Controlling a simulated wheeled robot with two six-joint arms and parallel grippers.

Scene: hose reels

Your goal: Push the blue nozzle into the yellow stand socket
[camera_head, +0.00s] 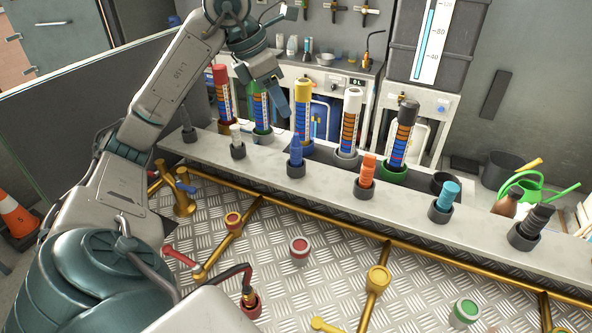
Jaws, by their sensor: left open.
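A dark blue nozzle (296,150) stands upright in a black holder on the grey ledge (330,182). A lighter blue nozzle (447,193) stands in another black holder farther right. A yellow ring-topped socket (378,278) sits on a gold pipe over the floor plate, in front of the ledge, with nothing seen in it. My left gripper (273,98) is open and hangs above the ledge, up and left of the dark blue nozzle and apart from it. It is close to the upright tubes behind. No right gripper shows.
Other nozzles, including a white one (237,138), an orange one (367,170) and a black one (536,220), line the ledge. Tall tubes, one yellow-topped (302,105), stand behind. Red (300,251) and green (464,311) sockets and gold pipes occupy the floor plate.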

